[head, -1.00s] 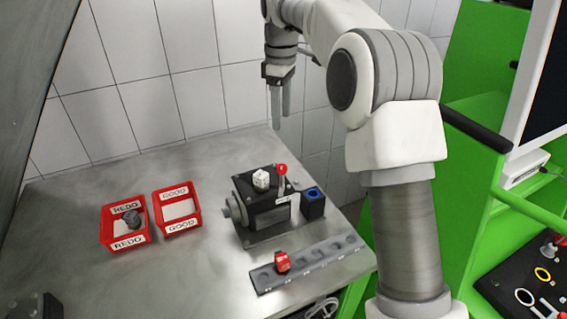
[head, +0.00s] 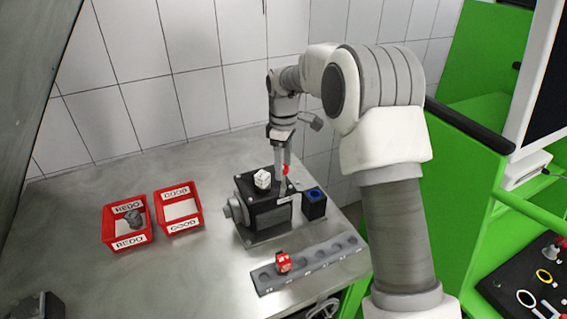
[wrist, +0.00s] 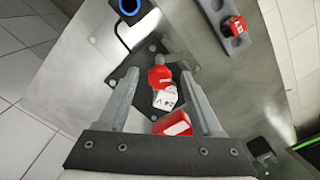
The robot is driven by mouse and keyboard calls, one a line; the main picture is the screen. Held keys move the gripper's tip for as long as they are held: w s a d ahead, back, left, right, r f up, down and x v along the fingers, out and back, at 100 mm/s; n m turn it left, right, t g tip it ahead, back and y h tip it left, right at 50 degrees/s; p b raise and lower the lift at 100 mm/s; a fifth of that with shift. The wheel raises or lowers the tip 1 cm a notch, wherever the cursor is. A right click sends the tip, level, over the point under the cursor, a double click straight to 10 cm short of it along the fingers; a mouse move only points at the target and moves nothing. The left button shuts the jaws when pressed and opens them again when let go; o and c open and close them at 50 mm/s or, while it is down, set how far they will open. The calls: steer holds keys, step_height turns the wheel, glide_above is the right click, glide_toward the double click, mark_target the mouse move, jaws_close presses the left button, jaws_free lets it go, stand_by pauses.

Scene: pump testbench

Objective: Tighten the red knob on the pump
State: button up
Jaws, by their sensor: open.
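The dark pump (head: 265,212) stands on the metal table, with a red knob (head: 286,170) at its upper right and a white knob (head: 262,179) on top. In the head view my gripper (head: 282,174) points down at the red knob and partly hides it. In the wrist view the red knob (wrist: 160,77) shows between the two open fingers (wrist: 160,82), with a visible gap on either side. The white knob (wrist: 165,99) shows just below it there. I cannot tell the fingertips' exact height against the knob.
A black box with a blue ring (head: 314,196) stands close to the pump's right. A grey rail (head: 325,260) with a red block (head: 283,262) lies in front. Red REDO (head: 108,228) and GOOD (head: 160,210) bins stand left. Bare table lies between bins and pump.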

steer(key=shift+c, duration=0.2)
jaws_close()
stand_by(0.3)
steer(key=m, duration=0.4)
steer(key=shift+r+m, duration=0.1)
steer(key=shift+m, duration=0.2)
steer(key=m, duration=0.4)
steer(key=shift+m, duration=0.3)
steer(key=m, duration=0.4)
steer(key=shift+m+p, duration=0.4)
steer(key=shift+m, duration=2)
